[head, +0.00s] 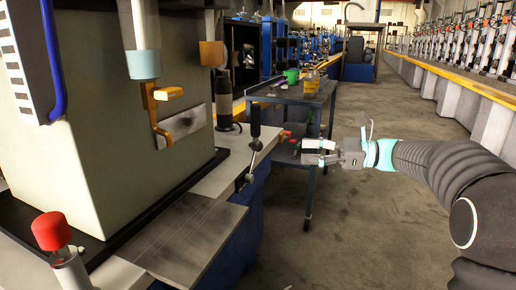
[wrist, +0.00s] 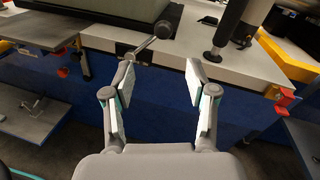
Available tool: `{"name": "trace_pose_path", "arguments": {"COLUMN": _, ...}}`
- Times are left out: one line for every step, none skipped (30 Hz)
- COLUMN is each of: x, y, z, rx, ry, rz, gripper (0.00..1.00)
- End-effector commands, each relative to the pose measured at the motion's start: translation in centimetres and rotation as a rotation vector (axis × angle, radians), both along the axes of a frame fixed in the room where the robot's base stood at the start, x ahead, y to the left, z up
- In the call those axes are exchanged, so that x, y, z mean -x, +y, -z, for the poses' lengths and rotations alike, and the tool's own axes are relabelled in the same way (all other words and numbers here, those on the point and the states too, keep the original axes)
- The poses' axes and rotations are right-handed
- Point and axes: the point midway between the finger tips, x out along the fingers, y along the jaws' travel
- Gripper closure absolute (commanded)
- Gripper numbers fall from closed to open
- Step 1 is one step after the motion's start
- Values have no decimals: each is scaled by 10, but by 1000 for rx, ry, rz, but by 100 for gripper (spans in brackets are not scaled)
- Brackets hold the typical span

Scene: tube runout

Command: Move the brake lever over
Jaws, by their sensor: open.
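A lever with a black grip (head: 255,118) stands nearly upright at the right edge of the machine's pale bench; I take it for the brake lever. In the wrist view a grey lever with a round knob (wrist: 163,30) slants up and right from the bench edge, ahead of my fingers; it looks like the same lever. My gripper (head: 312,152) is to the right of the lever in the head view, apart from it. In the wrist view my gripper (wrist: 160,68) is open and empty, its two pads well apart.
A black cylinder (head: 223,95) stands on the bench beyond the lever. A red-capped post (head: 51,231) is at front left. The aisle floor (head: 365,215) is clear.

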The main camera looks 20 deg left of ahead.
Motion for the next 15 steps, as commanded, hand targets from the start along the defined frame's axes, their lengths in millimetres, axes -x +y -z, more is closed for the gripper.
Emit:
{"name": "trace_pose_path", "arguments": {"x": -4, "y": 1, "z": 0, "rx": -15, "ry": 10, "rz": -1, "gripper": 43}}
{"name": "trace_pose_path", "arguments": {"x": -5, "y": 2, "z": 0, "rx": -19, "ry": 14, "rz": -2, "gripper": 43}}
{"name": "trace_pose_path", "arguments": {"x": -5, "y": 3, "z": -1, "rx": -24, "ry": 18, "rz": -3, "gripper": 43}}
{"name": "trace_pose_path", "arguments": {"x": -5, "y": 5, "z": -1, "rx": -26, "ry": 19, "rz": -3, "gripper": 43}}
{"name": "trace_pose_path", "arguments": {"x": -5, "y": 8, "z": -1, "rx": -26, "ry": 20, "rz": -5, "gripper": 43}}
{"name": "trace_pose_path", "arguments": {"x": -4, "y": 12, "z": -1, "rx": -27, "ry": 19, "rz": -6, "gripper": 43}}
{"name": "trace_pose_path", "arguments": {"x": -3, "y": 16, "z": -2, "rx": -27, "ry": 19, "rz": -7, "gripper": 43}}
{"name": "trace_pose_path", "arguments": {"x": -3, "y": 20, "z": -1, "rx": -27, "ry": 19, "rz": -6, "gripper": 43}}
{"name": "trace_pose_path", "arguments": {"x": -2, "y": 26, "z": -1, "rx": -26, "ry": 19, "rz": -6, "gripper": 43}}
{"name": "trace_pose_path", "arguments": {"x": -1, "y": 32, "z": -1, "rx": -26, "ry": 18, "rz": -7, "gripper": 43}}
{"name": "trace_pose_path", "arguments": {"x": 0, "y": 37, "z": -1, "rx": -26, "ry": 18, "rz": -7, "gripper": 43}}
{"name": "trace_pose_path", "arguments": {"x": 0, "y": 45, "z": -1, "rx": -25, "ry": 18, "rz": -5, "gripper": 43}}
{"name": "trace_pose_path", "arguments": {"x": 1, "y": 50, "z": -1, "rx": -25, "ry": 18, "rz": -6, "gripper": 43}}
{"name": "trace_pose_path", "arguments": {"x": 2, "y": 56, "z": -1, "rx": -25, "ry": 18, "rz": -7, "gripper": 43}}
{"name": "trace_pose_path", "arguments": {"x": 3, "y": 63, "z": -1, "rx": -25, "ry": 18, "rz": -5, "gripper": 43}}
